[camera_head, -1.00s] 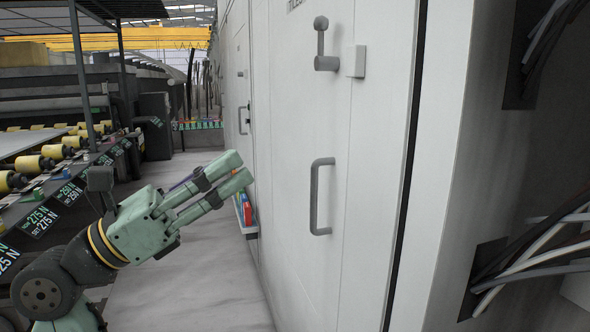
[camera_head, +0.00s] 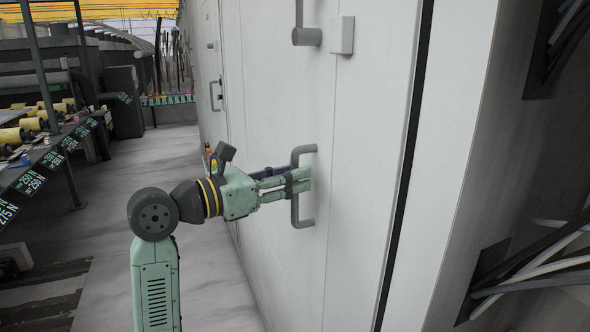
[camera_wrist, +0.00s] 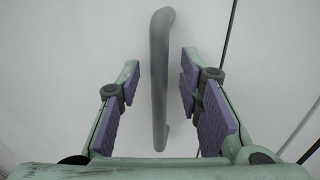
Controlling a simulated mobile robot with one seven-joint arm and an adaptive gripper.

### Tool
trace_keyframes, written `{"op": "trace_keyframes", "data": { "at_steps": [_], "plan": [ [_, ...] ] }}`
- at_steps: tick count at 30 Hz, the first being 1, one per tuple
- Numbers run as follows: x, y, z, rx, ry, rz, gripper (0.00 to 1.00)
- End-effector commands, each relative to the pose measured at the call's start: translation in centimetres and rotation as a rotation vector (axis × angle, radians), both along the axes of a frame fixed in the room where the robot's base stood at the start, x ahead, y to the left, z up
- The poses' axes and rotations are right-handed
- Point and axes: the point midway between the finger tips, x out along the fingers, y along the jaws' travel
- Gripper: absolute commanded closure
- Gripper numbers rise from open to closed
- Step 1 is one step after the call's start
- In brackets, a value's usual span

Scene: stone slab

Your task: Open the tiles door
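The tiles door (camera_head: 285,100) is a tall white panel, and it looks shut. A grey vertical pull handle (camera_head: 295,215) is fixed on it; in the wrist view the handle (camera_wrist: 159,75) stands between my two fingers. My gripper (camera_head: 300,183) is at the handle's height with its fingertips close to the door. In the wrist view my gripper (camera_wrist: 158,82) is open, with purple pads on both sides and a gap between each pad and the handle.
A small white box (camera_head: 341,35) is beside the lever. Loose cables (camera_head: 540,265) hang from openings in the grey wall at the right. A second handle (camera_head: 215,97) is farther along the white wall. A roller line (camera_head: 45,150) stands at the left, with clear floor between.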

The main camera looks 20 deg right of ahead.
Motion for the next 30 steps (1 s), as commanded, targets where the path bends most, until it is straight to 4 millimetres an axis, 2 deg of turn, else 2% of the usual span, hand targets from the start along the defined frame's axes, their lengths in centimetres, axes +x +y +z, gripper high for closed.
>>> {"op": "trace_keyframes", "data": {
  "at_steps": [4, 13, 28, 30],
  "plan": [
    [0.26, -1.09, 0.03, -0.001, 0.001, 0.000, 0.67],
    [0.32, -1.31, -0.03, -0.001, 0.001, 0.000, 0.67],
    [0.30, -1.28, -0.01, -0.001, 0.001, 0.000, 1.00],
    [0.30, -1.28, -0.01, -0.001, 0.001, 0.000, 1.00]
  ]
}}
